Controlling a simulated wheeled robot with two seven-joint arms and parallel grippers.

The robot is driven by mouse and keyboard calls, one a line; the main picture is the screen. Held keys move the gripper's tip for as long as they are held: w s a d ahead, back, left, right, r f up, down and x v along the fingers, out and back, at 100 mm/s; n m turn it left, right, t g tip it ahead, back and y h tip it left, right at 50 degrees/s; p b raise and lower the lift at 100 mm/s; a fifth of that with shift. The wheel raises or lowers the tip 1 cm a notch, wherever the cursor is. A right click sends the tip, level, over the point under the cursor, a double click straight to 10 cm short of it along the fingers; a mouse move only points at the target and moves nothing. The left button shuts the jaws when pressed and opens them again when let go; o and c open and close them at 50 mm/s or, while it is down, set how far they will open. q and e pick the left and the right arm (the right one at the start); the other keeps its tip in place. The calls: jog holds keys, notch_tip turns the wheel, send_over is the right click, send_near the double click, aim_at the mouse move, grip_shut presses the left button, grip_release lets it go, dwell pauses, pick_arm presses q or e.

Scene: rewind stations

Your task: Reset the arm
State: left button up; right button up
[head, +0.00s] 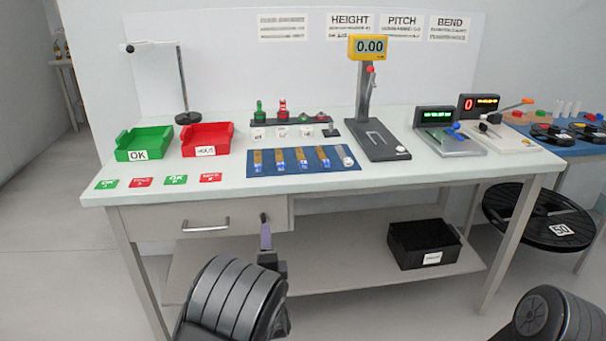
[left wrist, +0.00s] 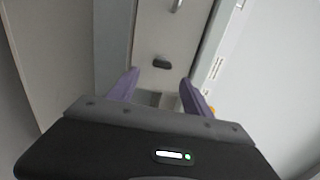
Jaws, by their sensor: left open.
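My left gripper (head: 265,238) hangs in front of the right end of the grey drawer (head: 165,222), below the tabletop. In the left wrist view its two purple fingers (left wrist: 159,92) are apart with nothing between the tips. A small dark knob (left wrist: 162,62) on a pale panel shows beyond the fingers, apart from them. Part of a metal handle (left wrist: 178,5) is at the top of that view. My right arm (head: 550,318) shows only at the lower right corner; its gripper is out of frame.
The white table (head: 225,182) bears a green bin (head: 143,136), a red bin (head: 205,133), a blue mat (head: 300,169) with several parts, a height gauge (head: 371,95) reading 0.00 and two lever stations (head: 450,145) (head: 510,136). A black crate (head: 425,244) stands on the lower shelf.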

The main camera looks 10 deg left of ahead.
pick_arm(q)
jog(key=s+a+f+n+g+h, duration=0.15)
jog(key=s+f+n+g, duration=0.35)
jog(key=f, duration=0.8)
jog(key=s+d+f+n+g+h, duration=0.35)
jog(key=s+f+n+g, duration=0.25)
jog(key=s+f, duration=1.2)
jog(key=s+d+r+n+g+h, duration=0.1)
jog(key=s+d+n+g+h, duration=0.2)
jog(key=s, duration=0.7)
jog(key=s+d+r+n+g+h, duration=0.1)
jog(key=s+d+n+g, duration=0.2)
jog(key=s+d, duration=0.55)
jog(key=s+d+r+p+v, duration=0.1)
jog(key=d+p+v, duration=0.2)
jog(key=p+v, duration=1.2)
jog(key=shift+r+p, duration=0.3)
jog(key=shift+p, duration=0.65)
